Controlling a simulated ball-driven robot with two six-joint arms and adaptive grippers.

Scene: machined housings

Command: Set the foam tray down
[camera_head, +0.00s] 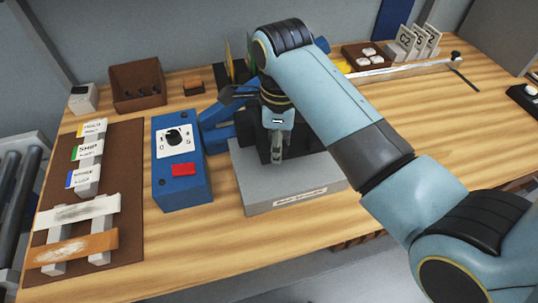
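My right arm reaches in from the right, and its gripper (277,152) points down over a grey block (258,185) with a white label on its front face. I cannot tell whether its fingers are open or shut. A dark piece (312,138) shows around and behind the fingers; the arm hides much of it. I cannot make out whether it is a foam tray, and no other foam tray is clearly seen. My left gripper is not in view.
A blue box (168,193) with a dial and red button stands left of the grey block. A brown board (129,150) with labelled pieces lies at far left. A brown bin (139,98) and card stand (405,50) stand at the back.

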